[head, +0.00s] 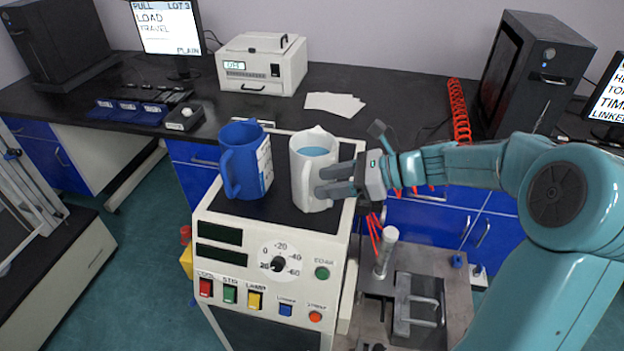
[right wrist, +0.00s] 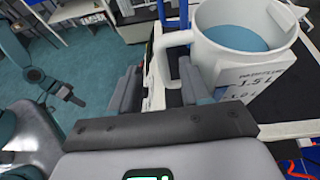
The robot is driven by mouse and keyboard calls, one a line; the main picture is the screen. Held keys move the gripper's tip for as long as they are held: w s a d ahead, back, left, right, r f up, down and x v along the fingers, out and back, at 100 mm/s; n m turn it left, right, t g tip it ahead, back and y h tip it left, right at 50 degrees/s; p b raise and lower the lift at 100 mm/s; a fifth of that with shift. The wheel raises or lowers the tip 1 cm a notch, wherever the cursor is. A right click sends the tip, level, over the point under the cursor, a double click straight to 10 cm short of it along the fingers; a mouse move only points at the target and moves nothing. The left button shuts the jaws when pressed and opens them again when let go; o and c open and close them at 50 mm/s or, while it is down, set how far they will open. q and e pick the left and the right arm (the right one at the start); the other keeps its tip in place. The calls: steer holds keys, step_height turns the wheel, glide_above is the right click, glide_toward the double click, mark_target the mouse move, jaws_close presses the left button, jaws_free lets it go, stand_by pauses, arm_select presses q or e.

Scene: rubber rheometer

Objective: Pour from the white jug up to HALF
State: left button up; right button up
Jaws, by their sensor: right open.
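The white jug (head: 313,180) stands upright on the dark top of the instrument, with blue liquid inside. In the right wrist view the white jug (right wrist: 240,60) shows its handle on the left and a label with print reading about 1.5 L. My right gripper (head: 340,181) is open at the jug's handle side. In the right wrist view its fingers (right wrist: 158,88) appear on either side of the handle; contact cannot be told. A blue jug (head: 243,165) with a pale label stands left of the white one. No HALF mark is readable. What seems my left gripper (right wrist: 38,82) shows small, its jaws unclear.
The instrument (head: 262,262) has a dial and coloured buttons on its front. A metal fixture (head: 415,310) stands right of it, below my right arm. Behind, the black bench (head: 350,85) holds a white device (head: 262,65), paper sheets (head: 336,104) and a red coiled hose (head: 459,110).

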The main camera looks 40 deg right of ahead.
mark_target(304, 182)
steer(key=x, duration=0.5)
steer(key=shift+w+a+f, duration=0.15)
steer(key=shift+w+a, duration=0.1)
steer(key=shift+w, duration=0.05)
jaws_close()
steer(key=shift+d, duration=0.1)
stand_by(0.9)
steer(key=shift+w, duration=0.1)
